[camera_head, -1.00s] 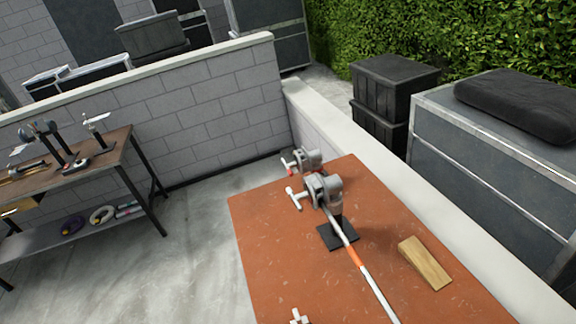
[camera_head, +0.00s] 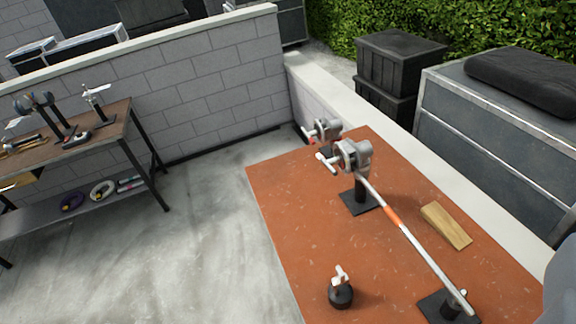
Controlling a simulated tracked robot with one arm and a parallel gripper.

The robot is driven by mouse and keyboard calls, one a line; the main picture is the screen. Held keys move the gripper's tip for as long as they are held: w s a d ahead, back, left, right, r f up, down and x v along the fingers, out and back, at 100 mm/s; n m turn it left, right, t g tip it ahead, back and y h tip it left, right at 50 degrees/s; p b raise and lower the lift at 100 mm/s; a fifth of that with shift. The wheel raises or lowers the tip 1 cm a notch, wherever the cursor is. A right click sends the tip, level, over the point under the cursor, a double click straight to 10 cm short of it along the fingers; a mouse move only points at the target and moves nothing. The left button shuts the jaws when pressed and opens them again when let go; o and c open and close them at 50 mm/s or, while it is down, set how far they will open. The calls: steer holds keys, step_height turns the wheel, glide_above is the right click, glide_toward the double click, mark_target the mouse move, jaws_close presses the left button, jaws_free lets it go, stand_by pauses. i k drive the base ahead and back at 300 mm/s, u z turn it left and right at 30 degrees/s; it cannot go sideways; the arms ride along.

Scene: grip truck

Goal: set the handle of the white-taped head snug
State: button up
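Two grey metal grip heads sit close together at the far part of the orange-brown table. The nearer head (camera_head: 354,155) is on a short black post with a square base, and its pale T-handle (camera_head: 327,163) points left. The farther head (camera_head: 326,129) stands behind it, with a red spot near its handle. The nearer handle looks white, but I cannot make out tape or how tight either handle is. A silver rod (camera_head: 418,246) with an orange band runs from the nearer head to a second stand (camera_head: 450,305) at front right. My gripper is not in view.
A small dark round piece with a pale handle (camera_head: 340,290) stands on the table (camera_head: 290,210) at the front. A wooden wedge (camera_head: 446,226) lies right of the rod. A low wall (camera_head: 400,130) borders the table's right side. A tool bench (camera_head: 120,130) stands left; concrete floor between is clear.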

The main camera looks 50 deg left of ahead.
mark_target(329, 163)
steer(key=u, duration=1.6)
steer(key=k, duration=1)
steer(key=z, duration=0.6)
steer(key=i, duration=1.5)
